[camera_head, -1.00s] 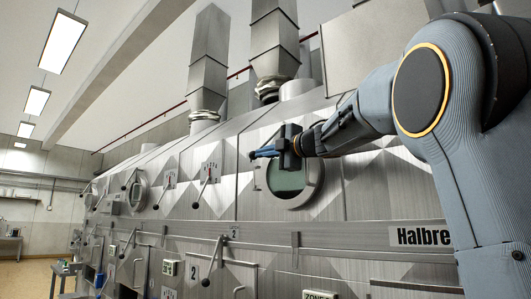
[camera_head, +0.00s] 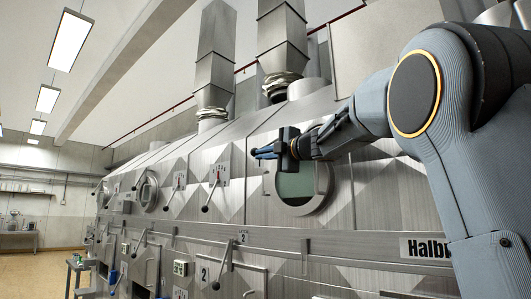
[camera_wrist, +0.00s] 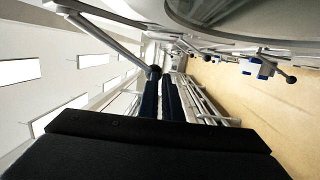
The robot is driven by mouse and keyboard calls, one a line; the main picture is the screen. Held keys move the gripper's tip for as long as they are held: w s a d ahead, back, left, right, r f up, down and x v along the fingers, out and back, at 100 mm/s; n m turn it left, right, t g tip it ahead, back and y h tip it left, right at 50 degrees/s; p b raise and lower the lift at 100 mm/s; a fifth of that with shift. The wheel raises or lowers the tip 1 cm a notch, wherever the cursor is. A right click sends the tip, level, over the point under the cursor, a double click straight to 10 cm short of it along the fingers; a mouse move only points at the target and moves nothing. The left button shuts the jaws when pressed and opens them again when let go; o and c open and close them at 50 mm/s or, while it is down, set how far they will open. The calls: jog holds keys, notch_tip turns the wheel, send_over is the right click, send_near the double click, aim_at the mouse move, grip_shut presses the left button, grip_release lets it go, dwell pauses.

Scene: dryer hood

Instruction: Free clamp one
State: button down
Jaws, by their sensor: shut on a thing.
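A steel clamp lever with a dark ball knob (camera_wrist: 154,72) comes in from the upper left of the wrist view. The knob lies at the tips of my gripper (camera_wrist: 160,82), whose two dark fingers are close together and shut on it. In the head view my gripper (camera_head: 263,153) is in front of the dryer hood (camera_head: 240,205), beside the upper left of a round window (camera_head: 297,187). Its blue fingers point left. The held lever cannot be made out there. Other clamp levers stand left of it on the hood, one (camera_head: 210,197) below a small scale plate.
Lower levers (camera_head: 223,268) and door panels line the hood's front below. A small trolley (camera_head: 78,270) stands at the lower left. Open floor (camera_head: 35,268) lies at the far left. Ducts (camera_head: 283,45) rise from the hood.

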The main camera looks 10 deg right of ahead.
jog(key=shift+w+f, duration=0.15)
jog(key=shift+f, duration=0.2)
jog(key=s+d+f+b, duration=0.2)
jog(key=s+b, duration=0.1)
jog(key=s, duration=0.2)
jog(key=s+d+f+b, duration=0.2)
jog(key=s+d+f, duration=0.1)
jog(key=s, duration=0.3)
jog(key=shift+s+d+f+b, duration=0.2)
jog(key=shift+s+f+b, duration=0.1)
jog(key=shift+b, duration=0.1)
